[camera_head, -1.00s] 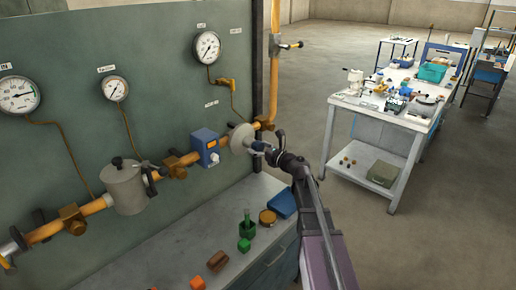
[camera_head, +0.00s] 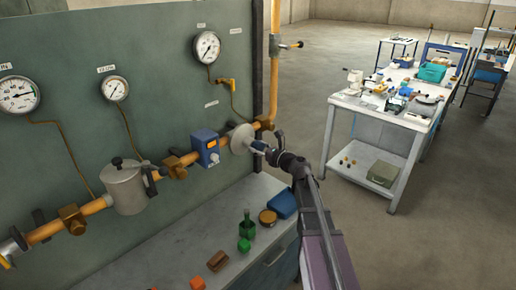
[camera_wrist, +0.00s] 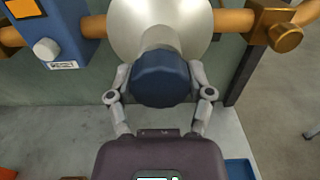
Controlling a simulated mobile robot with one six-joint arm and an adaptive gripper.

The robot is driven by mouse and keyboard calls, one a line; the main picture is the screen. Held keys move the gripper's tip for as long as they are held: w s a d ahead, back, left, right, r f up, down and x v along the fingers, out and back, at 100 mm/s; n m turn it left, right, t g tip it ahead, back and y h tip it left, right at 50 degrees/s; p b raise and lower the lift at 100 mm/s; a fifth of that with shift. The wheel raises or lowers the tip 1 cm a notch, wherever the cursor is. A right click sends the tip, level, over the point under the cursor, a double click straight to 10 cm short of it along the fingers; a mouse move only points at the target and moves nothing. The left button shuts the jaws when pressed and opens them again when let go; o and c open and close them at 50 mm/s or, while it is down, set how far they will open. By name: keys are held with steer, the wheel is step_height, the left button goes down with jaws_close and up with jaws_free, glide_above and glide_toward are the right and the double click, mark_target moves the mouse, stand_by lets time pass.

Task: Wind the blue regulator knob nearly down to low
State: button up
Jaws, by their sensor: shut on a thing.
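The blue regulator knob (camera_wrist: 161,80) sits in front of the round metal regulator body (camera_wrist: 160,28) on the orange pipe. My gripper (camera_wrist: 160,92) has one finger on each side of the knob and is shut on it. In the head view my gripper (camera_head: 268,150) reaches the regulator disc (camera_head: 241,139) from the right. The knob is small there and partly hidden by my gripper. No low or high marking on the knob is readable.
A blue box with a white knob (camera_head: 206,147) is on the pipe just left of the regulator. Gauges hang on the panel above. The bench (camera_head: 180,240) below holds a green bottle (camera_head: 247,226), colored blocks and a blue tray (camera_head: 283,204).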

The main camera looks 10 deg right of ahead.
steer(key=n, duration=0.6)
steer(key=shift+a, duration=0.1)
steer(key=n, duration=0.6)
steer(key=shift+n, duration=0.4)
steer(key=n, duration=1.2)
steer(key=shift+f+n, duration=0.1)
steer(key=shift+n, duration=0.2)
steer(key=n, duration=1.2)
steer(key=shift+n, duration=0.4)
steer(key=n, duration=1.2)
